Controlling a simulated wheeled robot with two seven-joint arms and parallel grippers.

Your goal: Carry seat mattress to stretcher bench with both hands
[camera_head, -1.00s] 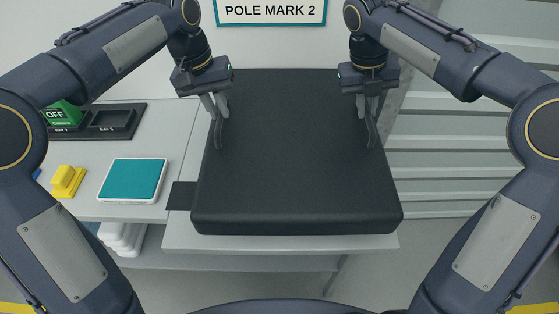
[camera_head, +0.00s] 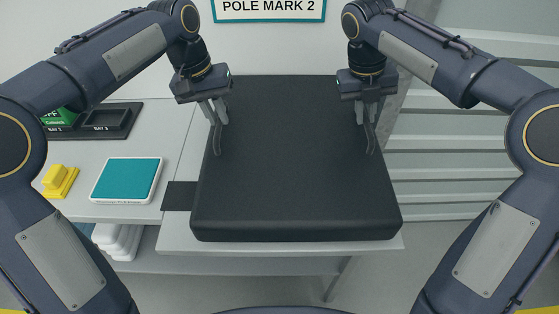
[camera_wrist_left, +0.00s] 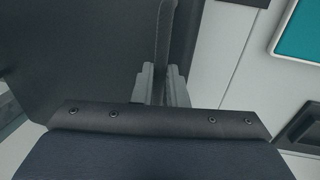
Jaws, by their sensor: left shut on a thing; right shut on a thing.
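The black seat mattress (camera_head: 295,180) lies flat in the middle of the head view, over a pale grey bench top (camera_head: 172,238). I cannot tell whether it rests on that top or hangs just above it. My left gripper (camera_head: 217,135) is shut on its left side, towards the far end. My right gripper (camera_head: 369,135) is shut on its right side at about the same height. In the left wrist view the fingers (camera_wrist_left: 165,60) close at the dark mattress edge (camera_wrist_left: 80,50). The stretcher bench cannot be told apart for certain.
Left of the mattress are a teal-topped pad (camera_head: 127,180), a yellow block (camera_head: 60,181) and a black two-bay tray (camera_head: 100,122). A small dark flap (camera_head: 179,196) sits beside the mattress. A "POLE MARK 2" sign (camera_head: 269,8) is on the back wall. Grey ribbed slats (camera_head: 450,160) lie right.

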